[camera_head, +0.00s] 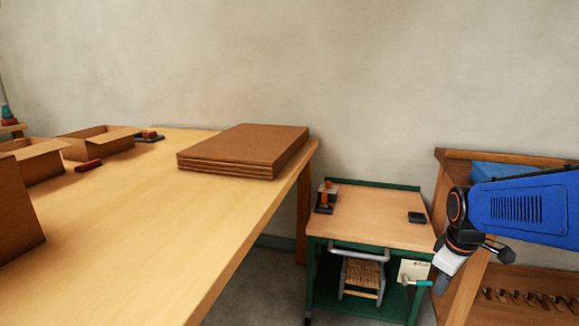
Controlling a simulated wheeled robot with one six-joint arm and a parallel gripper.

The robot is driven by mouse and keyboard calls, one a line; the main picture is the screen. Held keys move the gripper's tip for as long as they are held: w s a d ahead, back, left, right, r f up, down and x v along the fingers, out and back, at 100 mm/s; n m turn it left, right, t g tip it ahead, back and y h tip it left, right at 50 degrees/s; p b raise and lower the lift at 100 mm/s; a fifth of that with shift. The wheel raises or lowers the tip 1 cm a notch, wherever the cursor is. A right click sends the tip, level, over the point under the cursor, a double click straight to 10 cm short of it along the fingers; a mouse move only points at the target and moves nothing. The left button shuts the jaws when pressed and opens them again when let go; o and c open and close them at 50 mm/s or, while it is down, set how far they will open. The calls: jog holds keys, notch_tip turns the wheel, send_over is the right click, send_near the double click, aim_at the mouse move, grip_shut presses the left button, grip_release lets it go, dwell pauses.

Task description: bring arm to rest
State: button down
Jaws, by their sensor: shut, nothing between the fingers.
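My arm (520,208), blue with dark joints, reaches in from the right edge. My gripper (442,280) hangs at its end, pointing down and to the left, beside the right side of the green cart. Its fingers are small here and look closed, with nothing seen held. The wrist overlaps the wooden shelf unit behind it.
A long wooden table (130,220) fills the left, bearing a stack of brown boards (245,147) and open cardboard boxes (100,142). A green cart (385,228) with small items on top stands by the wall. A wooden shelf unit (530,280) with hooks stands at right.

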jog(key=s+a+r+m+t, duration=0.1)
jog(key=s+a+m, duration=0.2)
jog(key=s, duration=0.5)
jog(key=s+a+r+m+t, duration=0.1)
jog(key=s+a+m, duration=0.3)
jog(key=s, duration=0.4)
jog(key=shift+a+r+t+y, duration=0.3)
jog(key=shift+a+r+y, duration=0.1)
jog(key=shift+a+r, duration=0.35)
